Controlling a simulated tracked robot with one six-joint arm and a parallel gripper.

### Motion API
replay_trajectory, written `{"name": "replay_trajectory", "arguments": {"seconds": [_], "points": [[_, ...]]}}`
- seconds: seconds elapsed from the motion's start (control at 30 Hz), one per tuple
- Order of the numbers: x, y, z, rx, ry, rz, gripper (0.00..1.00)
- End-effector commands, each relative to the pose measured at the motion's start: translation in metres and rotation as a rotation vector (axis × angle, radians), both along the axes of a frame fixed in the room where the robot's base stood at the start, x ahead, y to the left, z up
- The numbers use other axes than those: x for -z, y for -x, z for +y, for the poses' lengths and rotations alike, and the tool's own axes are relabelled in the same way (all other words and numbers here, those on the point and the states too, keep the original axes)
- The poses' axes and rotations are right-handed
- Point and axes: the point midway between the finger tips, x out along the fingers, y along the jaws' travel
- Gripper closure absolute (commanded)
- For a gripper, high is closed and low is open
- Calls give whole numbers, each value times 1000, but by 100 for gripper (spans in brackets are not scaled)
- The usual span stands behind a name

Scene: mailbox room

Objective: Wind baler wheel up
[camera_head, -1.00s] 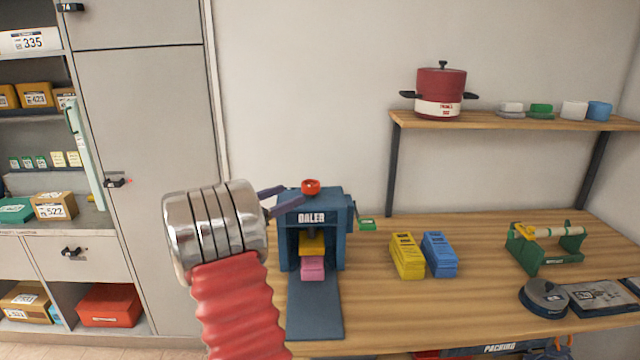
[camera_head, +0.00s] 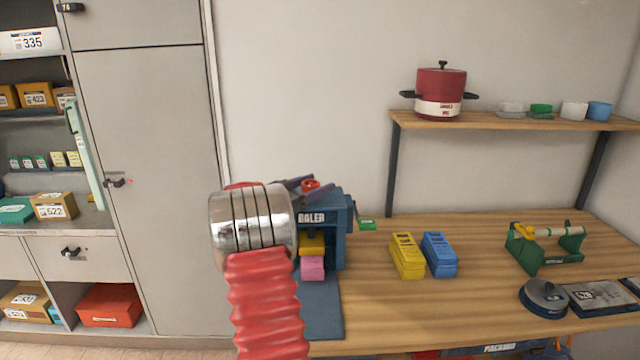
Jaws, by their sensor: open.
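The blue baler (camera_head: 340,222) stands on the wooden table. Its red wheel (camera_head: 311,184) is on top, partly hidden behind my gripper's fingers. A yellow press block (camera_head: 312,244) sits inside the baler, above a pink block (camera_head: 312,268), and the two look close together or touching. My gripper (camera_head: 308,187) is open, with its two dark purple fingers at the red wheel. Whether they touch the wheel cannot be told. My metal wrist and red arm hide the baler's left side.
Yellow packs (camera_head: 407,256) and blue packs (camera_head: 439,254) stand right of the baler. A green roll holder (camera_head: 545,247) is farther right. A shelf (camera_head: 500,121) with a red pot (camera_head: 440,93) is above. A grey cabinet (camera_head: 145,180) is at left.

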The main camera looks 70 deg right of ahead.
Motion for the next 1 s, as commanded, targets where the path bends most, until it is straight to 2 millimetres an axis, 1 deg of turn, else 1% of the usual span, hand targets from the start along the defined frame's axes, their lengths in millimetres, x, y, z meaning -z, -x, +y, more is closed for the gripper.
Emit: {"name": "replay_trajectory", "arguments": {"seconds": [0.03,0.1,0.2,0.5,1.0], "points": [[0,3,-6,2,0,0,37],[0,5,-11,2,0,-1,37],[0,7,-16,1,0,-1,37],[0,7,-17,0,0,-1,37],[0,7,-17,0,0,-1,72]]}}
